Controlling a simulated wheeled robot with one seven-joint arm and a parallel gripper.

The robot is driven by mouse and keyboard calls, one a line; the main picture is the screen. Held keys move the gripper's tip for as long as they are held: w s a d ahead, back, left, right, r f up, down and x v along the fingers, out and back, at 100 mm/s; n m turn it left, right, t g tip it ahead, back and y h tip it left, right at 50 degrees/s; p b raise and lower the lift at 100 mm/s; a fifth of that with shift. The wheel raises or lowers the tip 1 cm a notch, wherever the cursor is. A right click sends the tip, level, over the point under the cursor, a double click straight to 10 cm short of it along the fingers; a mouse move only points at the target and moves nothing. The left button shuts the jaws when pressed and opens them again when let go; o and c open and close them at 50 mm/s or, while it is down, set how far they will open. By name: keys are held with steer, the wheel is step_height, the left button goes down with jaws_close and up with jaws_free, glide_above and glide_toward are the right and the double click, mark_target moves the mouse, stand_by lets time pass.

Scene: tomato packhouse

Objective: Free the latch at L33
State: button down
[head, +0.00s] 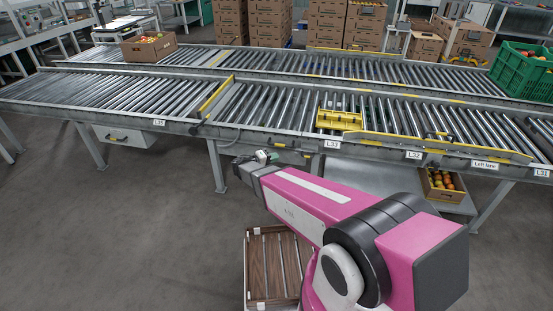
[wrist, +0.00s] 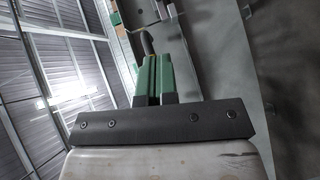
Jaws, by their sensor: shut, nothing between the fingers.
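The L33 label (head: 332,144) is on the front rail of the near conveyor. A yellow bracket-like part (head: 340,119) sits on the rollers just above it. I cannot tell which part is the latch itself. My gripper (head: 268,157) is in front of the rail, left of the label and lower than the rollers. In the wrist view its green fingers (wrist: 154,65) are together and empty. A dark curved handle with a yellowish edge (wrist: 147,42) shows just past the fingertips; whether they touch it is unclear.
A yellow bar (head: 450,145) runs along the near rail past L32 (head: 413,155). Another yellow bar (head: 216,95) crosses the rollers at left. A tomato box (head: 440,196) stands on a low shelf at right. A wooden crate (head: 265,231) is beside my arm. The floor at left is clear.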

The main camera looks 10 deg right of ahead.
steer(key=w+d+f, duration=0.1)
steer(key=w+d, duration=0.1)
steer(key=d, duration=0.8)
steer(key=shift+w+d+f, duration=0.15)
steer(key=shift+f, duration=0.25)
steer(key=shift+s+d, duration=0.2)
steer(key=shift+d, duration=0.45)
steer(key=shift+s+d, duration=0.25)
steer(key=shift+d, duration=0.4)
steer(key=shift+s+d, duration=0.2)
steer(key=shift+d, duration=0.45)
